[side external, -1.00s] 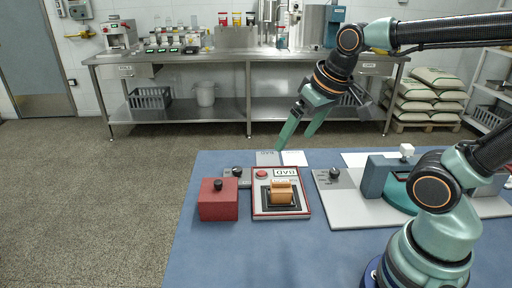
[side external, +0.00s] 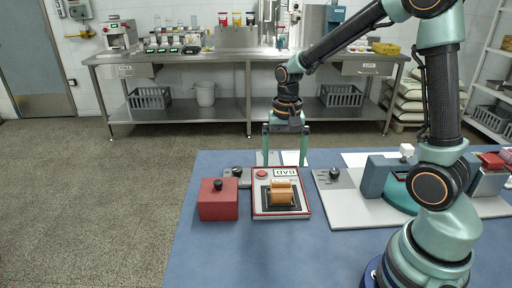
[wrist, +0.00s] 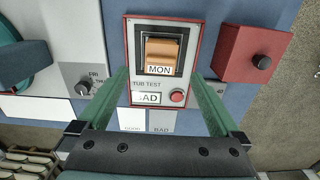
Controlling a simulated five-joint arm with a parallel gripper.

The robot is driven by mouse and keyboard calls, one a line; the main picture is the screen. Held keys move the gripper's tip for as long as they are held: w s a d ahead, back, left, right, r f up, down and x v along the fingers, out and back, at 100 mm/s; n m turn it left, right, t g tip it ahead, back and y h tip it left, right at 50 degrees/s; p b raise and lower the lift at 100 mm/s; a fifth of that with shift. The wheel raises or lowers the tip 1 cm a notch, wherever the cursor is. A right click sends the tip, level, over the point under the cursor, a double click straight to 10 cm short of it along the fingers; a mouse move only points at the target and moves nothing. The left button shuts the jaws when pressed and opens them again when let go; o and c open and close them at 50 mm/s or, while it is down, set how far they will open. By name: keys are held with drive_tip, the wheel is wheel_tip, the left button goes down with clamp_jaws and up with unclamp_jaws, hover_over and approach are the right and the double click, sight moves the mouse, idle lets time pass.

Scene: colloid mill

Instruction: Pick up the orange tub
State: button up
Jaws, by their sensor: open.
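The orange tub (side external: 282,193) sits in the dark recess of the red-rimmed tub tester (side external: 257,206). In the wrist view the tub (wrist: 162,50) carries a white label reading MON. The tester has a red button (wrist: 177,96) and a display that reads BAD in the side view. My gripper (side external: 285,161) is open and empty, fingers pointing down, above and behind the tester. In the wrist view its fingers (wrist: 160,73) lie on either side of the tester's near end, with the tub between and beyond them.
A red box with a black knob (side external: 218,204) stands close left of the tester. A grey panel with a knob and a teal machine (side external: 377,178) stand to the right. Flat pads marked GOOD (wrist: 132,120) and BAD (wrist: 162,121) lie behind the tester. The front blue table (side external: 250,255) is clear.

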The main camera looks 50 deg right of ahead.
sight(281, 182)
drive_tip(key=f, duration=0.9)
drive_tip(key=shift+w+d+f, duration=0.15)
drive_tip(key=shift+w, duration=0.1)
drive_tip(key=c, duration=1.4)
drive_tip(key=shift+o, duration=0.2)
